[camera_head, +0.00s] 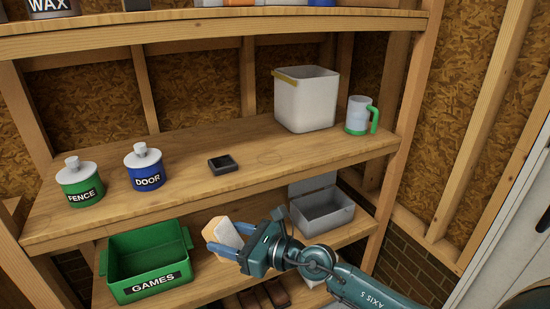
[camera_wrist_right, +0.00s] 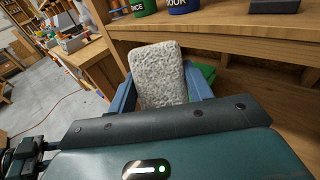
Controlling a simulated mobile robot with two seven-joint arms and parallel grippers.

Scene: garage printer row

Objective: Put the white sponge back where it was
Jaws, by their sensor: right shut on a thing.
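The white sponge (camera_head: 223,233), with a tan side, is held in my right gripper (camera_head: 230,239), in front of the lower shelf and right of the green GAMES bin. In the right wrist view the sponge (camera_wrist_right: 159,74) looks pale grey and rough, gripped between the blue fingers of the right gripper (camera_wrist_right: 160,92). A small black tray (camera_head: 222,165) sits empty on the middle shelf, above and behind the gripper. My left gripper is not in view.
Below are the green GAMES bin (camera_head: 150,262) and a grey open box (camera_head: 322,212). The shelf is clear around the black tray.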

